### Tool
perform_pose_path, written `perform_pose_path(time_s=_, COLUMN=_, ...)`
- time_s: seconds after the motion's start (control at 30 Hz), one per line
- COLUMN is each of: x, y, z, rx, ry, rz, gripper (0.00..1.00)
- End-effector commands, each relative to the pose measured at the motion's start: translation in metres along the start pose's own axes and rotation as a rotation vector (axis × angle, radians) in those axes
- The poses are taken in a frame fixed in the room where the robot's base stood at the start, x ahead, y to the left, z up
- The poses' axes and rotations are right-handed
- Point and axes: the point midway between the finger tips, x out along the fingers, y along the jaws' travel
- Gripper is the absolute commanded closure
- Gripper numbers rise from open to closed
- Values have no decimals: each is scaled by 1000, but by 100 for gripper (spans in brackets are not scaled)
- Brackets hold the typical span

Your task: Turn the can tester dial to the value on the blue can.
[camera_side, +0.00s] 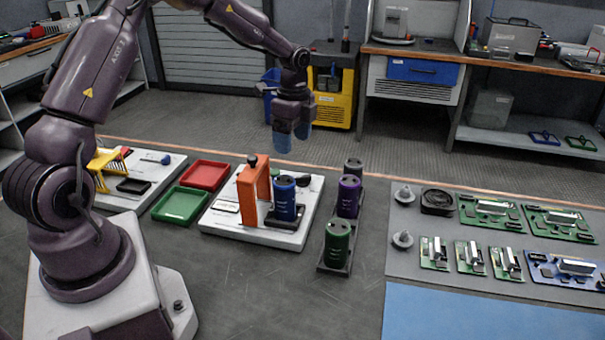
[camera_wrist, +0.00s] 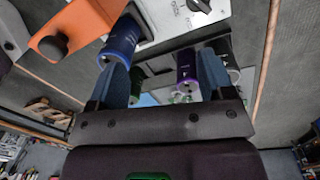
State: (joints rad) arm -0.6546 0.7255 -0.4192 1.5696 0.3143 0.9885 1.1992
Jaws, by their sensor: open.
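The blue can (camera_side: 285,200) stands upright on the white tester board (camera_side: 228,222), beside an orange bracket (camera_side: 255,190). The blue can also shows in the wrist view (camera_wrist: 120,42), near my left finger; its printed value is not readable. A dark part (camera_side: 303,181) sits behind the can on the board; I cannot tell whether it is the dial. White lettering shows on a plate at the top of the wrist view, too cropped to read fully. My gripper (camera_side: 293,136) is open and empty, in the air above and behind the tester, with blue fingers pointing down.
A purple can (camera_side: 349,196), a green can (camera_side: 338,244) and a black can (camera_side: 353,169) stand in a dark rack right of the tester. Red (camera_side: 204,175) and green (camera_side: 180,205) trays lie left. Circuit boards sit on a grey mat (camera_side: 420,245) at right.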

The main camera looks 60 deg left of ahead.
Motion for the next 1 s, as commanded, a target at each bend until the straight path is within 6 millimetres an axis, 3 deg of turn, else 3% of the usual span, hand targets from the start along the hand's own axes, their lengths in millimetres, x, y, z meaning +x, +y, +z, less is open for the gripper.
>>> perform_pose_path(time_s=0.03, x=11, y=-15, z=2, rx=113, ry=17, rz=1, gripper=26)
perform_pose_path(time_s=0.1, x=14, y=-31, z=2, rx=288, ry=23, rz=-20, gripper=26)
perform_pose_path(time_s=0.2, x=1, y=-48, z=2, rx=509, ry=1, rz=-67, gripper=26)
perform_pose_path(time_s=0.37, x=-3, y=-51, z=6, rx=719, ry=-26, rz=-71, gripper=26)
perform_pose_path(time_s=0.57, x=7, y=-51, z=5, rx=774, ry=-27, rz=-67, gripper=26)
perform_pose_path(time_s=1.0, x=92, y=-57, z=4, rx=771, ry=-25, rz=-66, gripper=26)
